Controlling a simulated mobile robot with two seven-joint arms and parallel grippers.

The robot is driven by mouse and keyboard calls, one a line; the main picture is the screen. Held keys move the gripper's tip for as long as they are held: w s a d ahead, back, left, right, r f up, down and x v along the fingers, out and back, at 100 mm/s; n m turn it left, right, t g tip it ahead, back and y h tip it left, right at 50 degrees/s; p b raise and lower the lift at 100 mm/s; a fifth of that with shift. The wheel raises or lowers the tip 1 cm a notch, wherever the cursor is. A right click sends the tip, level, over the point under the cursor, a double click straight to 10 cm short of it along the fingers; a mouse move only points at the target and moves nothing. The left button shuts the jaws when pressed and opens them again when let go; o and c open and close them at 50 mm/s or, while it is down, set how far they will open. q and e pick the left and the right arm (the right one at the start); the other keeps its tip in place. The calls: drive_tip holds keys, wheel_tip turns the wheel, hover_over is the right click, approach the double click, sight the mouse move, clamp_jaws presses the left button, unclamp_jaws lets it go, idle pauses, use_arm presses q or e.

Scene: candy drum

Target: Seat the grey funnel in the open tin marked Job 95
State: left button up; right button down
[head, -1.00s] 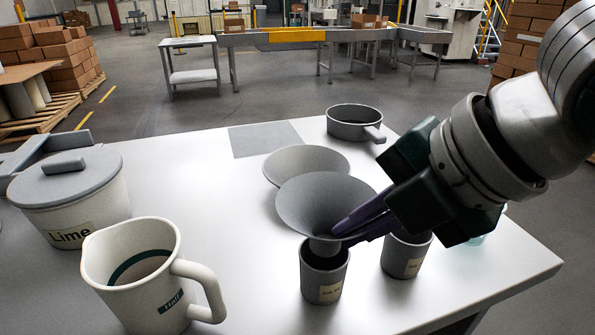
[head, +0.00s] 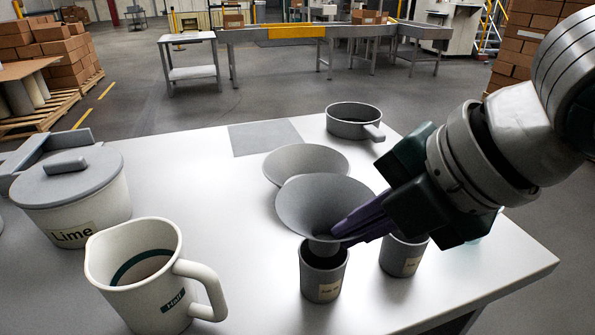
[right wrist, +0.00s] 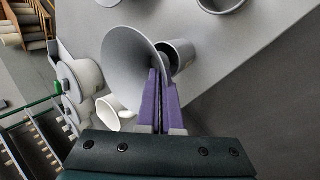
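The grey funnel (head: 325,200) is upright, wide mouth up, with its spout at the mouth of a dark grey tin (head: 324,282). How far the spout goes in is hard to tell. The tin's small label is too blurred to read surely. My right gripper (head: 345,229) has its purple fingers closed on the funnel's lower part from the right. In the right wrist view the fingers (right wrist: 159,100) meet the funnel (right wrist: 125,65), with a tin (right wrist: 181,56) partly hidden behind it. My left gripper is not in view.
A second labelled tin (head: 403,258) stands close on the right, partly under my gripper. A pale shallow bowl or funnel (head: 300,160) lies behind. A grey pan (head: 354,122) stands at the back, a white jug (head: 135,285) and lidded Lime pot (head: 75,205) at left.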

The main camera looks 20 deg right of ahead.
drive_tip(key=shift+f, duration=0.4)
idle(0.3)
drive_tip(key=shift+f+b, duration=0.55)
drive_tip(key=shift+f, duration=0.15)
idle(0.4)
drive_tip(key=c, duration=1)
unclamp_jaws()
drive_tip(key=p+v, duration=0.2)
drive_tip(key=v, duration=0.8)
